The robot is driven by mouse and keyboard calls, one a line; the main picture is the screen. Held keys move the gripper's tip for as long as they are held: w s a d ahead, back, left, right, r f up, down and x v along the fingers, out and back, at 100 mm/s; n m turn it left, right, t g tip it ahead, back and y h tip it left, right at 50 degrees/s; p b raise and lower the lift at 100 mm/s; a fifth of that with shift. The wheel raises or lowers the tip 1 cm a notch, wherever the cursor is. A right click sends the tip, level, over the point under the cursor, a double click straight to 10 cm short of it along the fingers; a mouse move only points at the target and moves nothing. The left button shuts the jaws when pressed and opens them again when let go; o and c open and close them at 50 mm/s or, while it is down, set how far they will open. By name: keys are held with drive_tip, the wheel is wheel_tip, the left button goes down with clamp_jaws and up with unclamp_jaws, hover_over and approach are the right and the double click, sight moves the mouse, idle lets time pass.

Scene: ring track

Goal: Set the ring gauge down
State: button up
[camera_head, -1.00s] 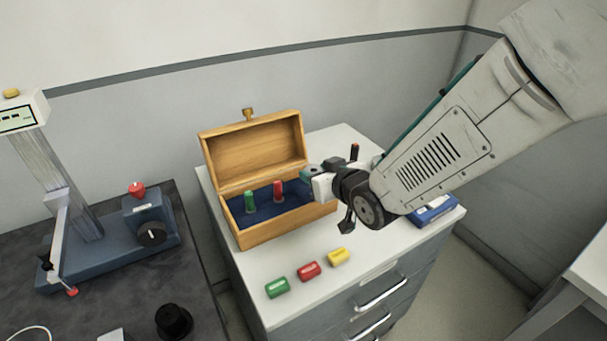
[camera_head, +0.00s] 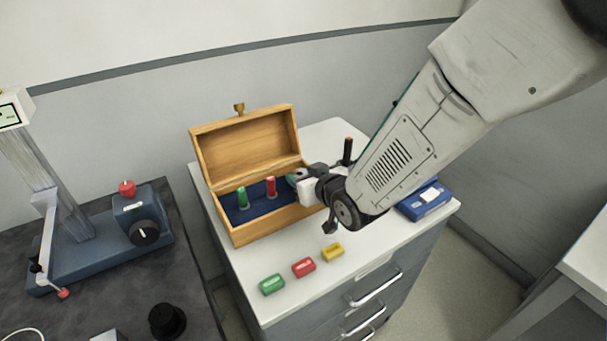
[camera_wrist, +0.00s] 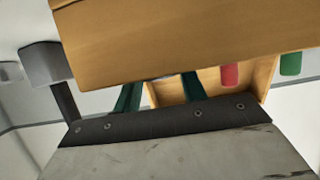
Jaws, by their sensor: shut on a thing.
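The open wooden box (camera_head: 278,222) stands on the white-topped cabinet, its lid (camera_head: 250,150) tilted back. In its dark blue inside stand a green-handled piece (camera_head: 242,197) and a red-handled piece (camera_head: 271,187). My gripper (camera_head: 294,177) is over the box's right end, its teal fingers partly hidden. In the wrist view, the fingers of my gripper (camera_wrist: 160,88) are close to the wood, with a small grey sliver between them. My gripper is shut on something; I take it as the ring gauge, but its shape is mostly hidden. I cannot tell whether it touches the box.
Green (camera_head: 272,284), red (camera_head: 303,267) and yellow (camera_head: 333,252) blocks lie in front of the box. A blue case (camera_head: 425,203) and a dark orange-tipped post (camera_head: 347,151) are to the right. A gauge stand (camera_head: 75,255) is on the left table.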

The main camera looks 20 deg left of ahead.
drive_tip(key=shift+f, duration=0.35)
drive_tip(key=o, duration=1.1)
drive_tip(key=shift+w+d+r, duration=0.1)
drive_tip(key=shift+w, duration=0.05)
drive_tip(key=shift+r, duration=0.1)
drive_tip(key=shift+s+d+r, duration=0.2)
drive_tip(key=shift+d+r, duration=0.15)
drive_tip(key=shift+r, duration=0.4)
drive_tip(key=v, duration=1.1)
drive_tip(key=shift+s, duration=0.25)
drive_tip(key=shift+f, duration=0.1)
